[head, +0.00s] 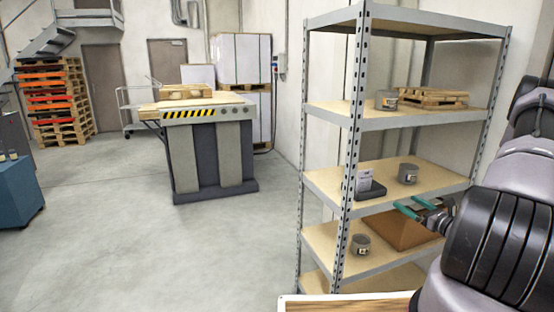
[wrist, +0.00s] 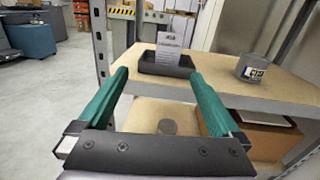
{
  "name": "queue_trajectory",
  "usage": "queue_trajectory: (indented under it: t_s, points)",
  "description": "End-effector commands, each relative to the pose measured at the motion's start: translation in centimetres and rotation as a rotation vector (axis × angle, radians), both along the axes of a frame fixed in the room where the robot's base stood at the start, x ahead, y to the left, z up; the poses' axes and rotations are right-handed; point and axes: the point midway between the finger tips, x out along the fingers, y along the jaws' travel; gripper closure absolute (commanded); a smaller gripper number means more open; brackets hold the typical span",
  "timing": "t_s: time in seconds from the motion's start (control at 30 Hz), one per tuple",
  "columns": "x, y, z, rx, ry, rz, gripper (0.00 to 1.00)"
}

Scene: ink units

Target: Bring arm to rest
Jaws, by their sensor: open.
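My gripper (head: 416,209) has teal fingers and is at the right in the head view, in front of the metal shelf rack (head: 355,120). In the wrist view my gripper (wrist: 160,88) has its two fingers spread wide apart with nothing held between them. The fingers point toward a shelf board (wrist: 225,82). A dark tray (wrist: 166,63) with a white card stands on that board beyond the fingertips. A grey can (wrist: 255,68) stands to its right. The head view also shows the dark tray (head: 368,190) and the grey can (head: 408,173) above my gripper in the picture.
Another can (head: 361,244) and a brown box (head: 400,230) are on the shelf below. A can (head: 386,100) and small pallets (head: 432,97) are on a higher shelf. A grey workstation (head: 210,145) stands at centre left. The floor between it and the rack is clear.

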Motion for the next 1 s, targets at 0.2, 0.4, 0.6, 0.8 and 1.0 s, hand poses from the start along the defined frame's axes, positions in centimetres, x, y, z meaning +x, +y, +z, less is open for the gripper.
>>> queue_trajectory:
  t_s: [0.2,0.4,0.6,0.8,1.0]
  points:
    - [0.4,1.8,2.8,-0.046,-0.018,0.093,0.00]
    - [0.6,4.8,6.6,-0.117,-0.042,0.235,0.00]
    - [-0.3,9.5,11.8,-0.241,-0.071,0.442,0.00]
    - [-3.7,16.0,18.5,-0.473,-0.104,0.738,0.00]
    - [-8.8,20.8,23.4,-0.760,-0.129,0.990,0.00]
